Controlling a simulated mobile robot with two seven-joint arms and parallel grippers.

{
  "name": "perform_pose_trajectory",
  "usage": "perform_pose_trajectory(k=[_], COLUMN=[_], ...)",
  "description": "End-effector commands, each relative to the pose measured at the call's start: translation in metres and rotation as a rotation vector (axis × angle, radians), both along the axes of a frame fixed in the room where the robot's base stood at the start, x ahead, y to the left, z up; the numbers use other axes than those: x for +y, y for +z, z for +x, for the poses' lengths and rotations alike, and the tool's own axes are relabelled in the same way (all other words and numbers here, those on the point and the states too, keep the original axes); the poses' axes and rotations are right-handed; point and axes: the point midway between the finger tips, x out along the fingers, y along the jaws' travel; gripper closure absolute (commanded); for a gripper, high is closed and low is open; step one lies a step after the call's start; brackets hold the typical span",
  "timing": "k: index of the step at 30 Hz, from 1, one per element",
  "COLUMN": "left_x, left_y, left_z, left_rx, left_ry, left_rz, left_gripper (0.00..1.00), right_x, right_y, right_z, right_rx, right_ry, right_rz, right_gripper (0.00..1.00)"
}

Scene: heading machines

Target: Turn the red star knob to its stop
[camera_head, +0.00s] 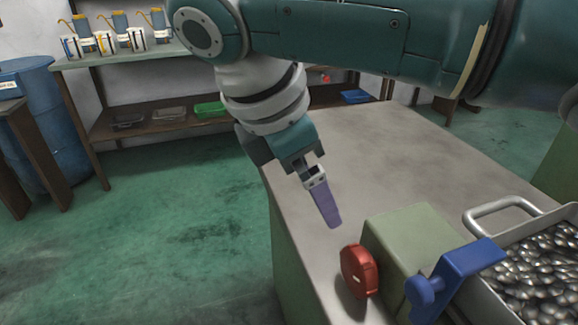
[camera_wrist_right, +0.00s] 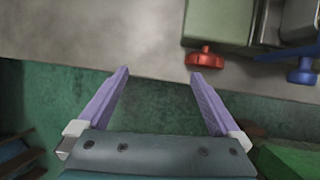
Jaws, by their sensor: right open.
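The red star knob (camera_head: 359,272) sticks out of the left face of a pale green box (camera_head: 408,232) on the bench. It also shows in the right wrist view (camera_wrist_right: 205,57), just beyond and to the right of the right-hand fingertip. My right gripper (camera_head: 331,222) has purple fingers pointing down, above and behind the knob, apart from it. In the right wrist view its fingers (camera_wrist_right: 160,76) are spread wide with nothing between them. My left gripper is not in view.
A blue lever (camera_head: 450,280) sits at the box's right. A metal tray (camera_head: 500,208) of shiny parts stands beside it. The grey bench top (camera_head: 370,150) behind the box is clear. A shelf (camera_head: 150,55) and blue barrel (camera_head: 50,120) stand far left.

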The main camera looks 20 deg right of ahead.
Motion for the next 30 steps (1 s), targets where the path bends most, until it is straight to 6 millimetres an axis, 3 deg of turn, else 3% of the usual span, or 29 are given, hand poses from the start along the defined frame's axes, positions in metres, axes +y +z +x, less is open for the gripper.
perform_pose_trajectory(k=[3,6,11,21,30], left_x=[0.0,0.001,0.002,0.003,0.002], left_y=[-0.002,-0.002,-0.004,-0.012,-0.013], left_z=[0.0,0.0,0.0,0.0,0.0], left_rx=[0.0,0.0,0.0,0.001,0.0], left_ry=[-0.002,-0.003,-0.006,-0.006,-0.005], left_rz=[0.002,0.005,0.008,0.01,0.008], left_gripper=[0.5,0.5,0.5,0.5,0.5], right_x=[-0.003,-0.005,-0.013,-0.036,-0.043], right_y=[-0.005,-0.007,-0.024,-0.082,-0.096], right_z=[-0.039,-0.053,-0.058,-0.064,-0.065], right_rx=[0.21,0.285,0.298,0.293,0.291], right_ry=[-0.033,-0.04,-0.042,-0.041,-0.04], right_rz=[0.004,0.005,0.003,0.004,0.004], right_gripper=[0.0,0.0,0.0,0.0,0.0])
